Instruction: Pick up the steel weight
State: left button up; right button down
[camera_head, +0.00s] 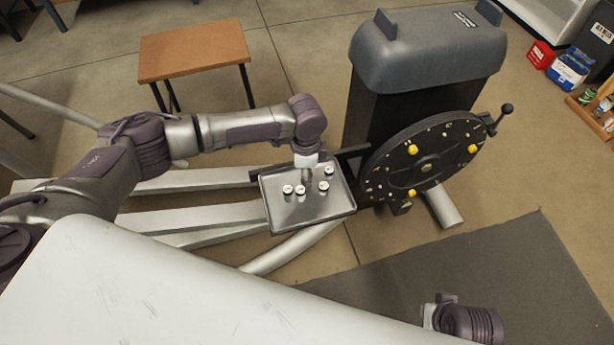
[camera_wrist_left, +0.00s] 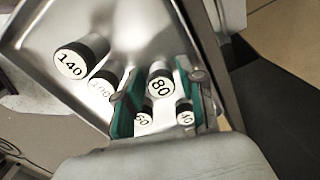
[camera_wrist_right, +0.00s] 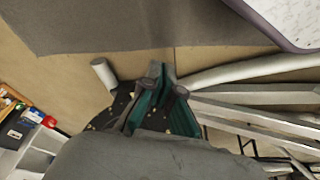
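Several small steel weights with dark bands and white numbered tops stand on a metal tray (camera_head: 335,208). In the left wrist view the steel weight marked 80 (camera_wrist_left: 160,84) is between the parted teal fingers of my left gripper (camera_wrist_left: 158,95); contact cannot be told. Weights marked 140 (camera_wrist_left: 71,62), 60 (camera_wrist_left: 144,118) and 40 (camera_wrist_left: 185,116) stand near it, with another whose number is partly hidden. In the head view my left gripper (camera_head: 307,175) points down among the weights. My right gripper (camera_wrist_right: 164,98) is empty, its fingers slightly apart, away from the tray.
A black round dial (camera_head: 427,167) with yellow knobs and a handle, on a grey machine (camera_head: 425,55), stands right of the tray. A wooden-topped stool (camera_head: 193,49) is behind. A dark mat (camera_head: 480,270) lies on the floor at the right. A white surface fills the lower left.

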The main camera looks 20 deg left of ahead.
pick_arm(q)
jog(key=shift+c, duration=0.2)
grip_shut()
jog(key=shift+r, duration=0.15)
